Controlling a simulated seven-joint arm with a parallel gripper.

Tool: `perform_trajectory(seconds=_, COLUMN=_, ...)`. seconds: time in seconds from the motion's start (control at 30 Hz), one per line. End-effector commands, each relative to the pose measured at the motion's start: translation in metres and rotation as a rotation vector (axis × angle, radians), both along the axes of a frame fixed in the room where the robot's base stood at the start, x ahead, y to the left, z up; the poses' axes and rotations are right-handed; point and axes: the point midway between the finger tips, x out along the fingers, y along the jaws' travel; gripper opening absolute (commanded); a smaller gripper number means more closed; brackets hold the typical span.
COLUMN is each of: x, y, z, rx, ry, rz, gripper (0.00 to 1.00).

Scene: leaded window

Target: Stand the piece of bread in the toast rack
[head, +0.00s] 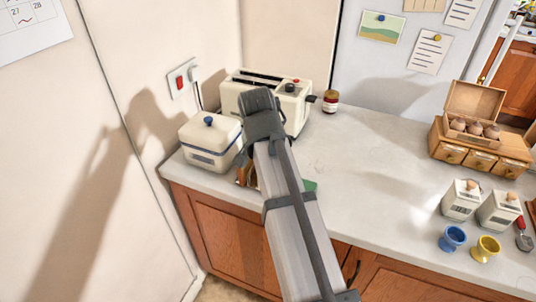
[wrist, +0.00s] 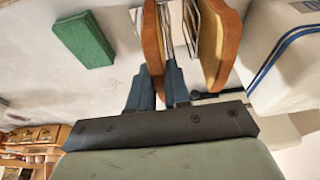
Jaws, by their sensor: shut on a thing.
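In the wrist view my gripper (wrist: 160,75) is shut on a piece of bread (wrist: 152,38), a brown-crusted slice seen nearly edge-on between the fingertips. The wire toast rack (wrist: 190,22) shows beside it, and a second slice (wrist: 214,45) stands upright at the rack, to the right of the held one. The held slice is upright and close against the wires; I cannot tell whether it is inside a slot or how far down it is. In the head view my arm hides the gripper and most of the rack; only a bit of brown bread (head: 243,176) shows.
A white lidded box with a blue band (head: 210,145) stands close to the rack, also in the wrist view (wrist: 285,55). A cream toaster (head: 292,103) and a jar (head: 331,101) are behind. A green block (wrist: 85,40) lies nearby. The counter's middle (head: 370,165) is clear.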

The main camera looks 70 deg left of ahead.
Motion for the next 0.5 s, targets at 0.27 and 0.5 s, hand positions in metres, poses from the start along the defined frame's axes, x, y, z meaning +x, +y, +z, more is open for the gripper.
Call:
perform_trajectory(seconds=0.27, x=0.0000, y=0.0000, z=-0.0001, rx=0.000, ry=0.000, rz=0.000, gripper=0.00)
perform_trajectory(seconds=0.5, x=0.0000, y=0.0000, z=0.0000, rx=0.000, ry=0.000, rz=0.000, gripper=0.25)
